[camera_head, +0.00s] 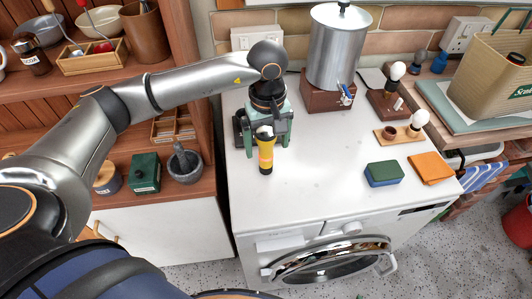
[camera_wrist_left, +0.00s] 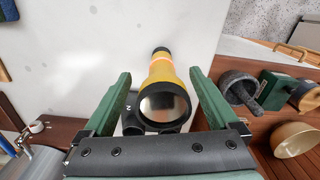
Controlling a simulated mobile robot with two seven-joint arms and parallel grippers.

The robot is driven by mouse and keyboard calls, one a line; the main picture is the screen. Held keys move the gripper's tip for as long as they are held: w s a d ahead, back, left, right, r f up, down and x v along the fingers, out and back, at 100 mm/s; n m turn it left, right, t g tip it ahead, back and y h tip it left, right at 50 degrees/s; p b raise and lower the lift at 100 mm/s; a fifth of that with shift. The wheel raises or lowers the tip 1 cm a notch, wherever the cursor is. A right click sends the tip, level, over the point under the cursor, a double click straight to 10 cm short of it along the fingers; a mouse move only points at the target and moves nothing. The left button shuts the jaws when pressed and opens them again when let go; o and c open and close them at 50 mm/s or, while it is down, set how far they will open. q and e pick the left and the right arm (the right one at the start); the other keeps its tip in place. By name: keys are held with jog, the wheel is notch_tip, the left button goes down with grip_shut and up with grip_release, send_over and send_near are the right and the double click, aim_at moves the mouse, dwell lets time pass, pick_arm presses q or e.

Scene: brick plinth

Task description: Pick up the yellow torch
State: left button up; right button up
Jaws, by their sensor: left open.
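The yellow torch (camera_head: 266,155) has a wide black-rimmed head and a black tail. It appears to stand upright on the white worktop (camera_head: 325,170), near its left edge. In the left wrist view the torch (camera_wrist_left: 161,76) shows its round lens facing the camera, with the tail farther away. My left gripper (camera_head: 267,148) has green fingers and is open. In the wrist view its fingers (camera_wrist_left: 159,74) lie on either side of the torch, with visible gaps on both sides. My right gripper is not in view.
A metal urn (camera_head: 338,45) stands behind on a brown base. A green-and-blue sponge (camera_head: 384,173) and an orange cloth (camera_head: 430,167) lie to the right. A wooden shelf with a mortar (camera_head: 186,166) is left. The worktop's front middle is clear.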

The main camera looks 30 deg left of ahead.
aim_at(266, 153)
pick_arm(q)
jog(key=shift+s+a+f, duration=0.1)
jog(key=shift+a+f, duration=0.05)
jog(key=shift+f, duration=1.6)
grip_shut()
